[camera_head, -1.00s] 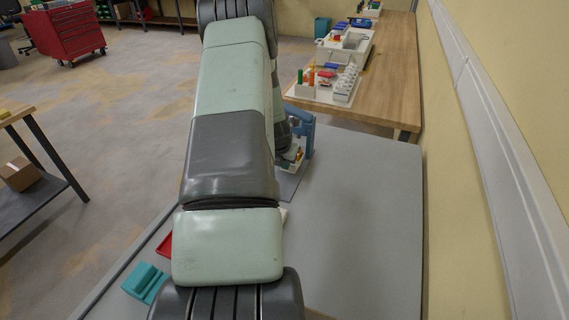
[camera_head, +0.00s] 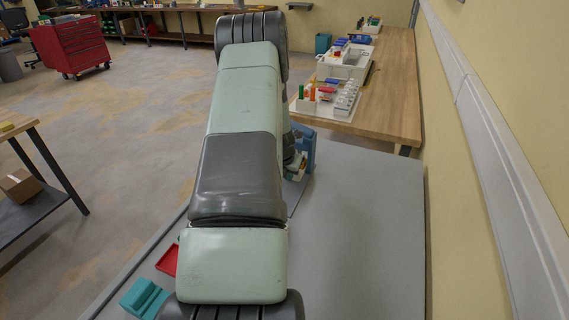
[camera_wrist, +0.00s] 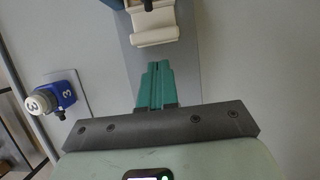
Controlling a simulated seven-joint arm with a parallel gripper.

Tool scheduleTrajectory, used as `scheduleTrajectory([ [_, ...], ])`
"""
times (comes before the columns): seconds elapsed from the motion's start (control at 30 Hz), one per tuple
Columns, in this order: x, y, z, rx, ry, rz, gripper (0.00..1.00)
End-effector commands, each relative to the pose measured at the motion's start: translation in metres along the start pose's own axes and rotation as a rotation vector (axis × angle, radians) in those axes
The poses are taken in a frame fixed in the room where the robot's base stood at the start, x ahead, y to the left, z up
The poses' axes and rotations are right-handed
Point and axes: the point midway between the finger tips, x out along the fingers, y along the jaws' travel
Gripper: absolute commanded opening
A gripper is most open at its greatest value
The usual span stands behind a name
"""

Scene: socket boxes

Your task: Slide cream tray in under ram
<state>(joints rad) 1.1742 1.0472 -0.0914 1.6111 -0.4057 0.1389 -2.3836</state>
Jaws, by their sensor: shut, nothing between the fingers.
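The cream tray (camera_wrist: 155,24) lies on a grey strip at the top of the wrist view, with a ridged near edge facing my gripper. In the head view a small part of the tray (camera_head: 299,176) shows beside my arm. The blue press frame (camera_head: 306,149) stands just beyond it, and a dark blue part of it shows at the top edge of the wrist view. A small gap shows between fingertips and tray.
A blue device with a white knob marked 3 (camera_wrist: 48,98) stands on a plate left of the strip. A teal block (camera_head: 144,298) and a red tray (camera_head: 168,261) lie at the table's near left. The grey table (camera_head: 365,230) is clear on the right.

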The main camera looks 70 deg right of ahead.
Motion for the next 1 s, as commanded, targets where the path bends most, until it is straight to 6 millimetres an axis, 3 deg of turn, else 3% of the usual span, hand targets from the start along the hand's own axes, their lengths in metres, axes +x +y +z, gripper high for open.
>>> scheduleTrajectory([
  [0.07, -0.008, 0.001, -0.018, -0.005, 0.004, -0.001, 0.0],
  [0.3, -0.067, 0.001, -0.013, 0.0, -0.002, 0.002, 0.0],
  [0.5, -0.096, 0.001, -0.013, 0.0, 0.0, 0.002, 0.0],
  [0.87, -0.106, 0.001, -0.014, 0.0, 0.001, 0.0, 0.0],
  [1.0, -0.12, 0.014, -0.015, 0.027, -0.006, 0.01, 0.0],
])
